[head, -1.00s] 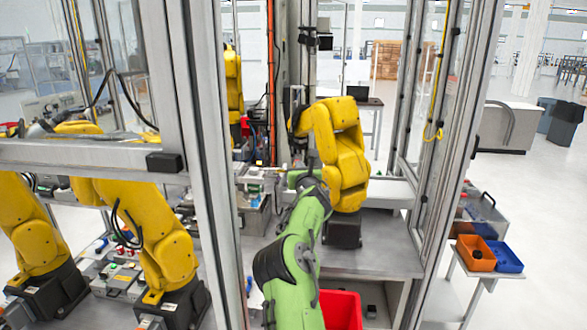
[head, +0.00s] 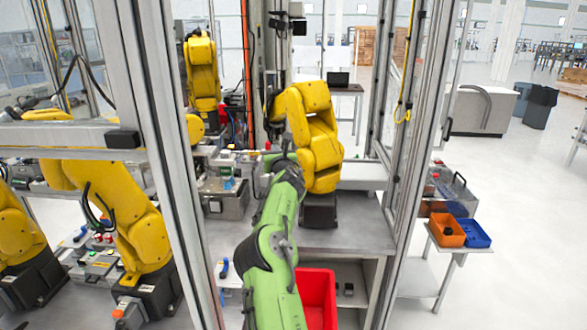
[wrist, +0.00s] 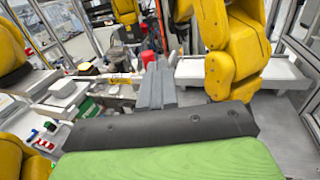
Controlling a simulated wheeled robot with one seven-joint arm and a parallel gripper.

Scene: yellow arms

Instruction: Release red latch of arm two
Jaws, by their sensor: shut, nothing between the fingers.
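A yellow robot arm (head: 318,140) stands on a dark base inside the cell, just beyond and to the right of the end of my green arm. In the wrist view this yellow arm (wrist: 238,45) rises at the right, beside my gripper. My gripper (wrist: 158,68) is shut and empty, its grey fingers pointing forward. In the head view the gripper is small and partly hidden against the yellow arm. A small red part (head: 267,146) shows left of my arm's end; a red block (wrist: 122,60) shows left of the fingers in the wrist view. I cannot tell whether either is the latch.
Metal frame posts (head: 160,150) stand left and right of my arm. More yellow arms (head: 125,200) are at the left. A red bin (head: 317,298) sits low beside my arm. Orange (head: 447,230) and blue (head: 474,233) bins stand outside at right, where the floor is open.

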